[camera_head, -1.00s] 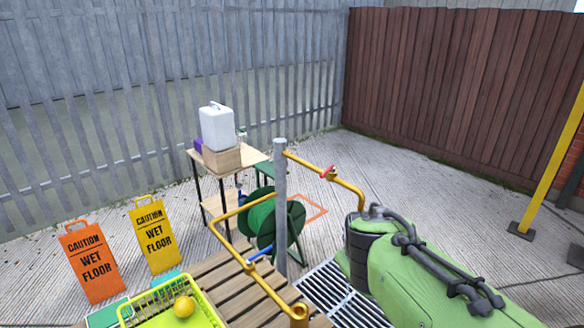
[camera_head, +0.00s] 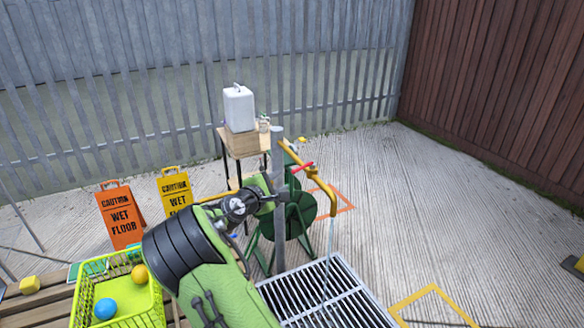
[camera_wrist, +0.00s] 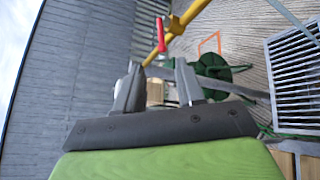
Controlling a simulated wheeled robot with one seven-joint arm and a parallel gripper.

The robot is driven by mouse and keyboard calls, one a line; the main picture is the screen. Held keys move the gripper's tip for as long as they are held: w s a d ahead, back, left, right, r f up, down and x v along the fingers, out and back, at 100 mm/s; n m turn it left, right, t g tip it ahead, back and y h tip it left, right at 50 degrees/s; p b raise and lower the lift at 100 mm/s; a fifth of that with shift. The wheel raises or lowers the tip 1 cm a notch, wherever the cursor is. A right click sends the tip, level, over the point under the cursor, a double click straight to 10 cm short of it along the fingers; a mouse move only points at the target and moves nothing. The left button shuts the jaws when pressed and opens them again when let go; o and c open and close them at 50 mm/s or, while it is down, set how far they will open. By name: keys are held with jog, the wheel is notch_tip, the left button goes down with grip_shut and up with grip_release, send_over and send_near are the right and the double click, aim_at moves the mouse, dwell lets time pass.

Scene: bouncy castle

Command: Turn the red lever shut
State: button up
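The red lever (camera_head: 303,167) sits on a yellow pipe (camera_head: 320,185) that runs from the top of a grey post (camera_head: 278,160). It lies at an angle across the pipe. A thin pale stream (camera_head: 328,250) drops from the pipe's outer end. In the wrist view the red lever (camera_wrist: 161,36) shows upright beyond the fingertips, apart from them. My gripper (camera_wrist: 158,80) is open, with a clear gap between its fingers and nothing held. In the head view my arm reaches toward the post, left of the lever, and its fingers are hard to make out.
A green hose reel (camera_head: 300,215) stands behind the post. A metal grate (camera_head: 320,290) lies below the pipe. A small table (camera_head: 240,143) with a white canister (camera_head: 239,108) is behind. A lime basket (camera_head: 150,310) with balls and wet-floor signs (camera_head: 122,215) are left. The right floor is mostly open.

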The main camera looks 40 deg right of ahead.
aim_at(299, 170)
jog(key=x, duration=1.5)
jog(key=shift+s+f, duration=0.1)
jog(key=shift+s, duration=0.05)
jog(key=shift+c, duration=0.5)
grip_shut()
